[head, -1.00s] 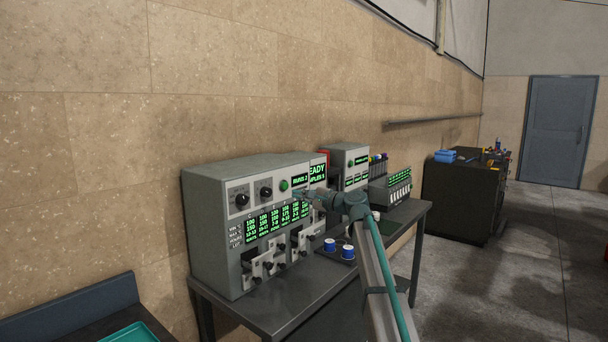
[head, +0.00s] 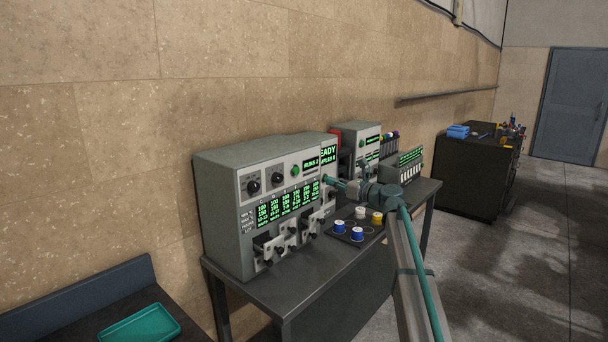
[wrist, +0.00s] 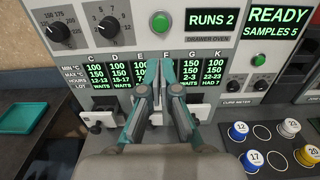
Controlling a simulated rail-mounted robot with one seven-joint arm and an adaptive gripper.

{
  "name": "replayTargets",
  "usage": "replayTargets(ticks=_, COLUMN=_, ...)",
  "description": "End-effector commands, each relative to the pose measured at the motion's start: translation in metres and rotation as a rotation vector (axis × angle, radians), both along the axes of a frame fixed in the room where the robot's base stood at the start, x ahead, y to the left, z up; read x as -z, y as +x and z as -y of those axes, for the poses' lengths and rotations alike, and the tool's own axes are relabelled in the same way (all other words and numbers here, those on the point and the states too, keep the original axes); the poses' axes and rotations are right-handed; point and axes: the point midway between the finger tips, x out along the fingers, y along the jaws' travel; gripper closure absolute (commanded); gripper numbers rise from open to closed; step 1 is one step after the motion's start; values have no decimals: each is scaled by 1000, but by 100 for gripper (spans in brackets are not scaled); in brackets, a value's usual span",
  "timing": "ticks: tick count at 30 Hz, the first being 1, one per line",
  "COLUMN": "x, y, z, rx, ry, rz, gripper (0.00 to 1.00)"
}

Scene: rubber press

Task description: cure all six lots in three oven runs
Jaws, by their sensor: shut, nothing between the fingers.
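The drawer oven (head: 222,208) stands on the bench with a lot display (head: 288,203) showing columns C to K. In the wrist view its runs display (wrist: 212,20) reads RUNS 2. Column C reads WAITS and column K reads HAD 7. Below are small drawers with dark knobs (wrist: 95,128), partly hidden by my gripper. My gripper (wrist: 164,68) is shut and empty in front of the display, covering part of column F. A dark tray (head: 346,244) to the right holds blue cups (wrist: 239,131), a white cup (wrist: 289,128) and a yellow cup (wrist: 307,155).
The cure meter's display (wrist: 278,23) reads READY, SAMPLES 5, right of the oven. Farther along the bench stands another instrument (head: 405,165). A teal tray (head: 140,324) lies at lower left. A dark cabinet (head: 470,170) stands beyond. Bare bench shows before the oven.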

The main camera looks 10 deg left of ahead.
Motion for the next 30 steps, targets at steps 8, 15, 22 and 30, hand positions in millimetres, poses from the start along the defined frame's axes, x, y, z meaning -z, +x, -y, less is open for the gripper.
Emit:
replayTargets(ticks=8, x=-1, y=2, z=-2, rx=0, ry=-1, rz=2, gripper=100)
replayTargets(ticks=15, x=-3, y=17, z=-24, rx=-2, ry=-2, rz=1, gripper=100)
replayTargets(ticks=22, x=-4, y=43, z=-60, rx=-1, ry=-3, rz=2, gripper=100)
replayTargets(ticks=30, x=-4, y=68, z=-98, rx=-1, ry=-2, rz=1, gripper=100)
